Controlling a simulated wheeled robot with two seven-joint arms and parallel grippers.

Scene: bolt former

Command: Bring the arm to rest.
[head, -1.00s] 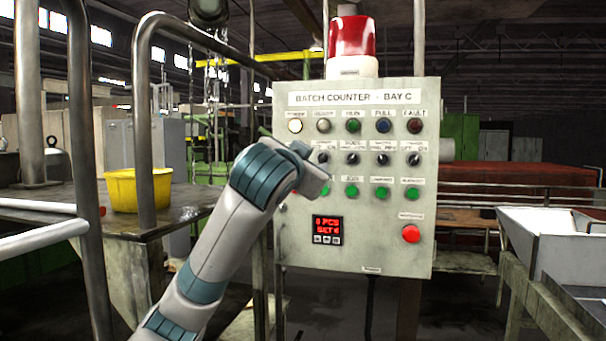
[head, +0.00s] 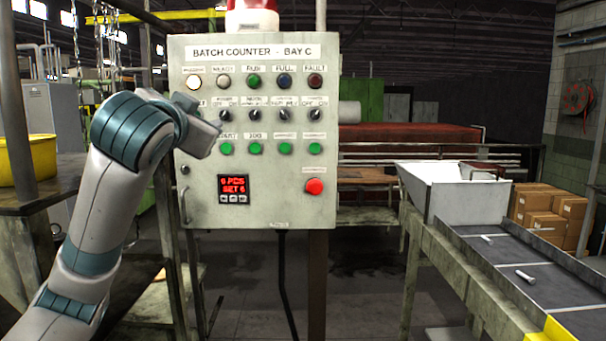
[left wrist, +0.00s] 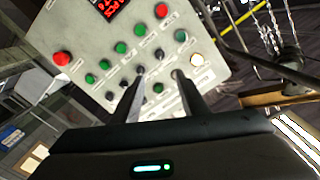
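My left arm comes in from the left in the head view. Its gripper (head: 205,128) is in front of the left part of the grey batch counter panel (head: 255,205) and covers some of its controls and labels. In the left wrist view the two dark fingers (left wrist: 158,85) stand apart with nothing between them, so the left gripper is open. The panel's face (left wrist: 90,35) is beyond the fingertips; contact cannot be told. The red display (head: 233,188) reads a PCS count, seemingly 6, above SET 6. The leftmost lamp (head: 194,82) glows white. My right gripper is out of view.
A yellow tub (head: 28,160) stands on a metal table at the left. At the right are a white hopper (head: 450,190), a dark conveyor (head: 540,285) carrying small metal parts, and stacked cardboard boxes (head: 550,212). Open floor shows between panel and conveyor.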

